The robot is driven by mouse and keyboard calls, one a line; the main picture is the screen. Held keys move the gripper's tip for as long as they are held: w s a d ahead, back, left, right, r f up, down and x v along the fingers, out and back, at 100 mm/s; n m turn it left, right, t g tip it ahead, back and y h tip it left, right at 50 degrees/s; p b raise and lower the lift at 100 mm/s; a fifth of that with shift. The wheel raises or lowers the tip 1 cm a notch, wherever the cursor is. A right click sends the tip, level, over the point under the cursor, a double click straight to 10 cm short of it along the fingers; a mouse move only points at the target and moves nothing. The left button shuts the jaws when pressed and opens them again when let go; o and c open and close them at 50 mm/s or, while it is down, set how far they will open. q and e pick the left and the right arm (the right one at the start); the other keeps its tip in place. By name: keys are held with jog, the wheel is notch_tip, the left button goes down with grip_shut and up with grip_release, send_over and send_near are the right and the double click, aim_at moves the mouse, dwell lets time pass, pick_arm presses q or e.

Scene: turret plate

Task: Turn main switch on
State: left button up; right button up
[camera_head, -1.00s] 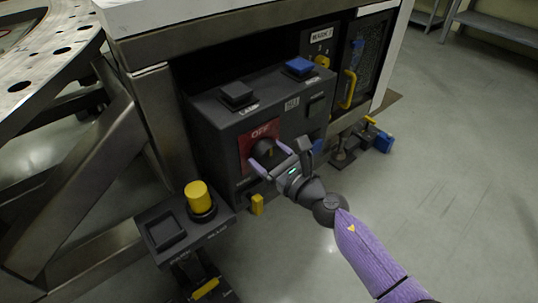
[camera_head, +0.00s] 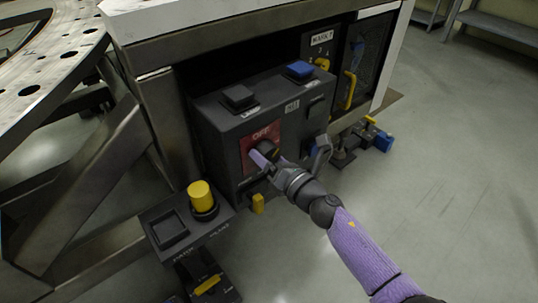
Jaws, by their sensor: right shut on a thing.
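The main switch (camera_head: 268,150) is a dark rotary knob on a red plate marked OFF (camera_head: 262,136), on the front of a dark grey control box (camera_head: 228,140). My right gripper (camera_head: 265,158) reaches in from the lower right and is shut on the knob, with its purple fingers at the switch. The fingers and wrist hide part of the knob and the lower part of the red plate. My left gripper is not in view.
A black button (camera_head: 238,97) and a blue button (camera_head: 300,69) are on top of the box. A yellow button (camera_head: 200,194) stands on a lower pedestal at left. A yellow handle (camera_head: 349,90) is on the cabinet at right.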

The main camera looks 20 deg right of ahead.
jog(key=m+p, duration=0.1)
jog(key=m, duration=0.4)
jog(key=shift+r, duration=0.1)
jog(key=shift+a+m+p, duration=0.1)
jog(key=shift+m+p, duration=0.45)
jog(key=shift+m, duration=0.65)
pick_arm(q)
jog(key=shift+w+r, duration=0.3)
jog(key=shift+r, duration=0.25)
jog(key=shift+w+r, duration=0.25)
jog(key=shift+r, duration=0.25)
pick_arm(e)
jog(key=shift+m, duration=0.6)
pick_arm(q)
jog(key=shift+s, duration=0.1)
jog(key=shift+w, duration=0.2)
pick_arm(e)
jog(key=o, duration=1)
pick_arm(q)
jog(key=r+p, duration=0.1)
jog(key=p, duration=0.1)
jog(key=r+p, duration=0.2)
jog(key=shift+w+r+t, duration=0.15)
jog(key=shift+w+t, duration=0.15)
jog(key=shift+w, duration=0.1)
pick_arm(e)
jog(key=v, duration=1)
